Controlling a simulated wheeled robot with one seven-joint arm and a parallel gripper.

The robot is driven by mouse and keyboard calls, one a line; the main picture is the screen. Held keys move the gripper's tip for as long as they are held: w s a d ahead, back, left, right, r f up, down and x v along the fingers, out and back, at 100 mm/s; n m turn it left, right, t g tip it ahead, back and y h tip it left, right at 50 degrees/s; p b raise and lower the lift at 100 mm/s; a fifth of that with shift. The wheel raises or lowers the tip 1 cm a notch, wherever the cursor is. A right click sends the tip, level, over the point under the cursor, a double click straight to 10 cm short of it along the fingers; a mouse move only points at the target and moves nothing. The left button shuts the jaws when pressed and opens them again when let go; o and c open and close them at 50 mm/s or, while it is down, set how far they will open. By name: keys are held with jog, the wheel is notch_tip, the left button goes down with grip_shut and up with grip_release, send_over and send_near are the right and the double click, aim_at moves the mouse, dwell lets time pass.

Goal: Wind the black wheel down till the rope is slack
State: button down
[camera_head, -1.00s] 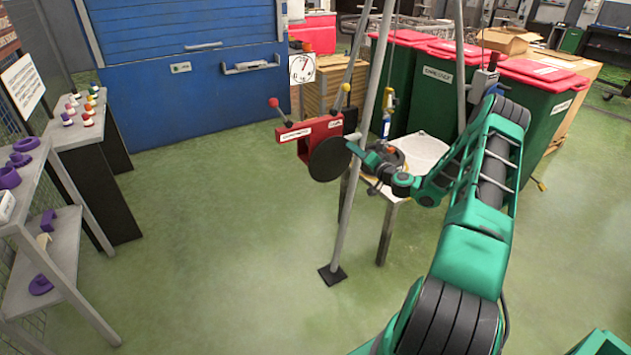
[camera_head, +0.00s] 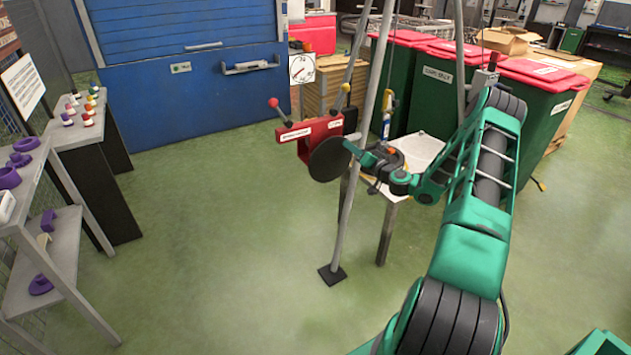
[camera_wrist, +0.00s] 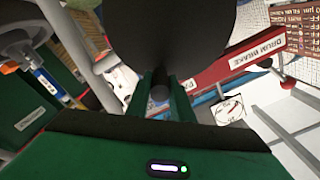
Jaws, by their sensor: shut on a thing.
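The black wheel (camera_head: 329,159) is a dark disc on the front of the red winch frame (camera_head: 305,137). In the wrist view the wheel (camera_wrist: 185,35) fills the top middle. Its short dark handle (camera_wrist: 160,86) sits between the two green fingers of my gripper (camera_wrist: 160,100). My gripper (camera_head: 352,147) is shut on this handle at the wheel's right edge. A blue and yellow hanging piece (camera_head: 388,115) is behind, above a pale-topped table (camera_head: 422,150). I cannot tell whether the thin rope is taut or slack.
Grey poles (camera_head: 362,130) stand close beside the wheel. A red bar labelled drum brake (camera_wrist: 240,62) and a white dial (camera_head: 302,69) are near. Green bins (camera_head: 437,88) stand behind. The floor at left is clear, up to grey shelves (camera_head: 60,240).

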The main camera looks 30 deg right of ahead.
jog(key=shift+a, duration=0.45)
jog(key=c, duration=1.9)
grip_release()
jog(key=shift+n, duration=0.3)
jog(key=o, duration=0.5)
jog(key=shift+o, duration=0.2)
jog(key=shift+d, duration=0.1)
jog(key=shift+d, duration=0.1)
jog(key=s, duration=0.8)
jog(key=shift+d, duration=0.2)
jog(key=shift+r, duration=0.1)
